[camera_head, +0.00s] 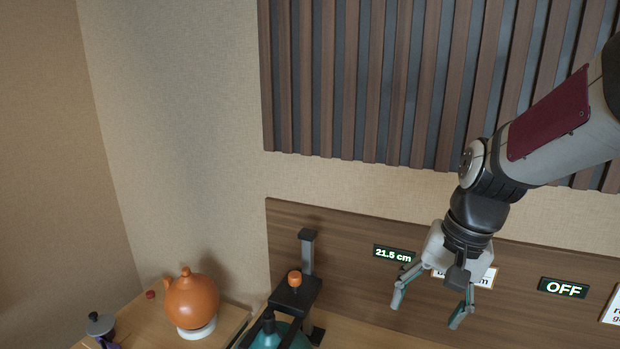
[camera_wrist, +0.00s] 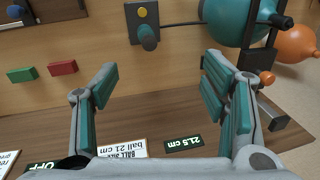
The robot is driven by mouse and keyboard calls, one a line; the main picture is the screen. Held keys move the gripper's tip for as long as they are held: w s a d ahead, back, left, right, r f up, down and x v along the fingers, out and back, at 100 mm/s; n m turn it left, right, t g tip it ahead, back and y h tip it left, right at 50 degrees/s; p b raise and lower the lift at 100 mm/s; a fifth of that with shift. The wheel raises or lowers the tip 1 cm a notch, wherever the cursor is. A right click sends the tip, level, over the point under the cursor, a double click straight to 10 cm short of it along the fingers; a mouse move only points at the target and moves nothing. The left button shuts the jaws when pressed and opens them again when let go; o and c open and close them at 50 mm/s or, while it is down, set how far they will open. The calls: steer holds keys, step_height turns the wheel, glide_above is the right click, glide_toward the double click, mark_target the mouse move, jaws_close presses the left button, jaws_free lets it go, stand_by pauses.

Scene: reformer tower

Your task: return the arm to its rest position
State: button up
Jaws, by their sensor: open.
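My gripper (camera_head: 431,307) hangs at the end of my arm on the right in the head view, pointing down in front of the wooden back panel. Its two fingers with teal pads are spread wide, and nothing is between them. In the wrist view my gripper (camera_wrist: 165,90) also shows open and empty, above the table. The fingers appear apart from the things around them.
An orange ball-like object (camera_head: 192,302) sits on a white base at the left. A teal ball (camera_wrist: 235,22) stands by a black post stand (camera_head: 297,290). Red (camera_wrist: 62,68) and green blocks (camera_wrist: 22,74) lie on the table. Signs line the panel (camera_head: 340,235).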

steer(key=s+r+n+t+h, duration=0.1)
steer(key=s+r+n+t, duration=0.1)
steer(key=s+r, duration=0.2)
steer(key=s+r+n+t, duration=0.2)
steer(key=s+r, duration=0.3)
steer(key=s, duration=0.5)
steer(key=shift+n+h, duration=0.4)
steer(key=shift+n, duration=0.3)
